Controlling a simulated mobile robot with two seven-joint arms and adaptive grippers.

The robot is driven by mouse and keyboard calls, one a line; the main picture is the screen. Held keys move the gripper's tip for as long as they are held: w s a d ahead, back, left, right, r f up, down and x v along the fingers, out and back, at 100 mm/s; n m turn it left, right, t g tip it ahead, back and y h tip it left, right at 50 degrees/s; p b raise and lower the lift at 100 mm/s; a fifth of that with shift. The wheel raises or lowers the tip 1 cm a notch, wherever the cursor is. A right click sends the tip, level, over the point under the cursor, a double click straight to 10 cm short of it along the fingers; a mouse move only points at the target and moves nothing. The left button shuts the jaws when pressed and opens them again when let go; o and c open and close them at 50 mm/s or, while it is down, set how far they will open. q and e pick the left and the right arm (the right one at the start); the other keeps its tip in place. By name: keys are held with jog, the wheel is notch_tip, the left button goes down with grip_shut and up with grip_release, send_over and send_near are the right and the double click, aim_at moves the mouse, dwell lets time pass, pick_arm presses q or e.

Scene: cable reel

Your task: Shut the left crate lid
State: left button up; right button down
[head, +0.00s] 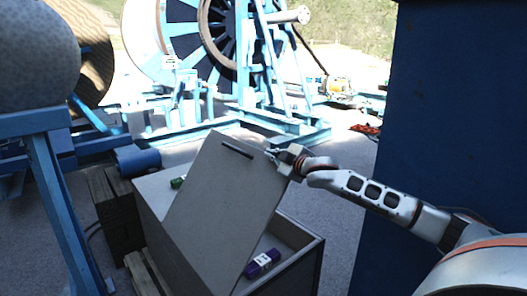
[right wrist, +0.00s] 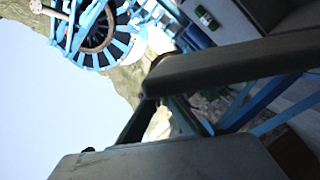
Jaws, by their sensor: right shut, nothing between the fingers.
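A grey crate (head: 308,262) stands open in the lower middle of the head view. A flat grey lid (head: 222,205) with a dark slot-like handle (head: 237,151) stands raised and tilted across it. My right gripper (head: 272,154) is shut and empty at the lid's upper right corner; whether it touches the lid is unclear. In the right wrist view, a broad grey-brown edge, probably the lid (right wrist: 240,66), crosses close in front of the fingers. My left gripper is not in view.
A green item (head: 178,183) lies left of the lid and a purple item (head: 262,262) lies inside the crate at right. A tall blue panel (head: 450,100) stands at the right. Blue steel frame (head: 45,125) stands at left; large cable reels (head: 225,35) are behind.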

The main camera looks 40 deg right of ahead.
jog(key=w+d+f+b, duration=0.1)
jog(key=d+f, duration=0.9)
jog(key=shift+d, duration=0.35)
